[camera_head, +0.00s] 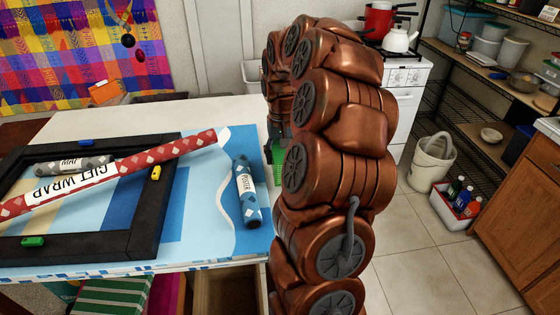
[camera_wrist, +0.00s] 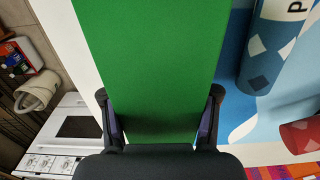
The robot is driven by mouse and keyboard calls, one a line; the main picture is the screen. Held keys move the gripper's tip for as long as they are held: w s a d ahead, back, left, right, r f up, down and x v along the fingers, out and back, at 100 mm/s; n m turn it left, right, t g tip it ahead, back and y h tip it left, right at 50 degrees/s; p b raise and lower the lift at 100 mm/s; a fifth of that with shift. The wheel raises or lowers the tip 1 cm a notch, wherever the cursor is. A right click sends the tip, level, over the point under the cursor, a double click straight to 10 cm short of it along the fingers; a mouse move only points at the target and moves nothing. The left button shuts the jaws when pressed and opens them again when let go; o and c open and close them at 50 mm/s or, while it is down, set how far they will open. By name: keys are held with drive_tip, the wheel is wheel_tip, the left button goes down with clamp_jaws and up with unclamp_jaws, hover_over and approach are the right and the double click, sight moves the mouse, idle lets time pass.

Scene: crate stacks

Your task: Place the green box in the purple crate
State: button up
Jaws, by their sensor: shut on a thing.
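The green box (camera_wrist: 150,60) fills the middle of the wrist view, between the two dark fingers of my gripper (camera_wrist: 160,94), which is shut on it. In the head view only a small green part of the box (camera_head: 278,152) shows, at the table's right edge beside my copper arm. My arm hides most of the gripper and box there. A magenta-purple surface (camera_head: 166,292) shows below the table's front edge; I cannot tell whether it is the purple crate.
The table holds a black frame (camera_head: 144,243), a gift wrap roll (camera_head: 110,172), a map roll (camera_head: 74,164) and a blue poster tube (camera_head: 245,192). Below are a green-striped item (camera_head: 112,296) and an open tan container (camera_head: 226,290). Floor at right is clear before a bin (camera_head: 432,165).

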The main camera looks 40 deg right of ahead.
drive_tip(key=shift+f+p, duration=0.4)
drive_tip(key=shift+f, duration=1.05)
drive_tip(key=o, duration=1.4)
drive_tip(key=shift+w+r+b, duration=0.1)
drive_tip(key=shift+r+b, duration=0.25)
drive_tip(key=shift+r, duration=0.15)
wheel_tip(320, 180, up, 11)
drive_tip(key=b, duration=0.3)
